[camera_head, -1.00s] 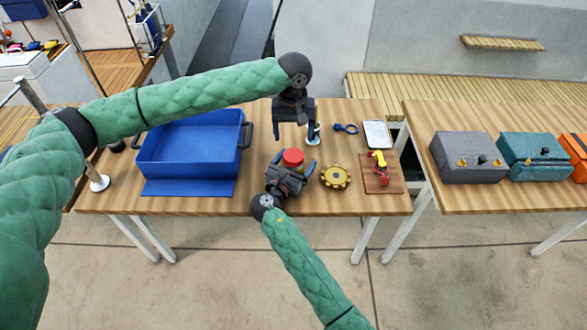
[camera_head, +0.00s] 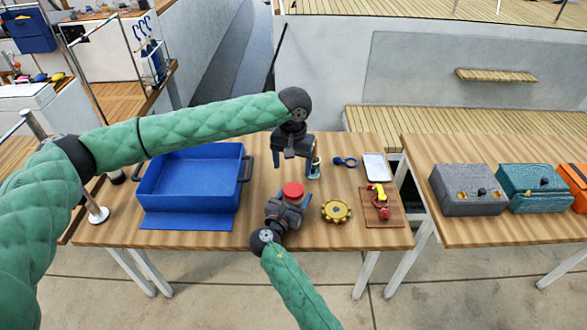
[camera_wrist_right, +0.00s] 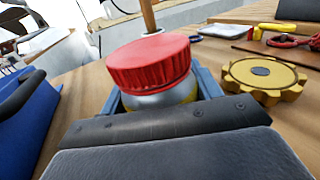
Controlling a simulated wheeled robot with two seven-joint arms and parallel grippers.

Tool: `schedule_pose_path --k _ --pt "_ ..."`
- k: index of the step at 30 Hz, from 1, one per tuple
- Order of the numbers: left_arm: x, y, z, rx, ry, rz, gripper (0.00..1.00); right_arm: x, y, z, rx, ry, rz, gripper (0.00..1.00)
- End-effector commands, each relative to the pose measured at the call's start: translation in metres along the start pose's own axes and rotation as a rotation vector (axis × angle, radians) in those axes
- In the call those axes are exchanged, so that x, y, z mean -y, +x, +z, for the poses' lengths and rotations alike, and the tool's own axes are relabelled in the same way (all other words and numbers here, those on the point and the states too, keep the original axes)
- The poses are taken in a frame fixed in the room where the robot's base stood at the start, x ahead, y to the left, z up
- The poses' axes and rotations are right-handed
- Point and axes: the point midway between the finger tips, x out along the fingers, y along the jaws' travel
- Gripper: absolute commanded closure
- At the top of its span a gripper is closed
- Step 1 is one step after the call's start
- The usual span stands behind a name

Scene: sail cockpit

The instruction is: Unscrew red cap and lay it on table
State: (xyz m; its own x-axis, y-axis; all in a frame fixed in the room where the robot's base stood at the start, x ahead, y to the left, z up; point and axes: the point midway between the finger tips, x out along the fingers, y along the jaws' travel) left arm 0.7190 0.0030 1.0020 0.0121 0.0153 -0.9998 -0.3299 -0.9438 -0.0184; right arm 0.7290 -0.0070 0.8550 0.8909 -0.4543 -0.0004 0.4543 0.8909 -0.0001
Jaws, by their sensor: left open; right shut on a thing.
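A red ribbed cap (camera_head: 293,190) sits on top of a jar on the near middle of the table (camera_head: 200,238). In the right wrist view the cap (camera_wrist_right: 150,62) is on the jar's silver and yellow body (camera_wrist_right: 165,97). My right gripper (camera_head: 289,203) is shut on the jar, its blue fingers beside the body below the cap. My left gripper (camera_head: 295,172) is open and empty, pointing down, above and slightly behind the cap. Much of the jar's body is hidden by my right gripper.
A blue open bin (camera_head: 190,222) stands to the left. A yellow gear-like wheel (camera_head: 336,211) lies right of the jar. Further right are a board (camera_head: 383,218) with red and yellow parts, a white tray (camera_head: 376,167) and a blue ringed item (camera_head: 345,162). Bare table lies between bin and jar.

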Motion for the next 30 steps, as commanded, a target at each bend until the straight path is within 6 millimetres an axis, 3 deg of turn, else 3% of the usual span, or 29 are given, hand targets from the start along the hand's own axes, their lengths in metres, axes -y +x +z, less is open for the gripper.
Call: schedule_pose_path --k 30 --pt "-0.0017 0.0048 0.0024 0.002 1.444 0.010 0.26 0.0002 -0.0002 -0.0008 -0.001 -0.001 0.000 1.00"
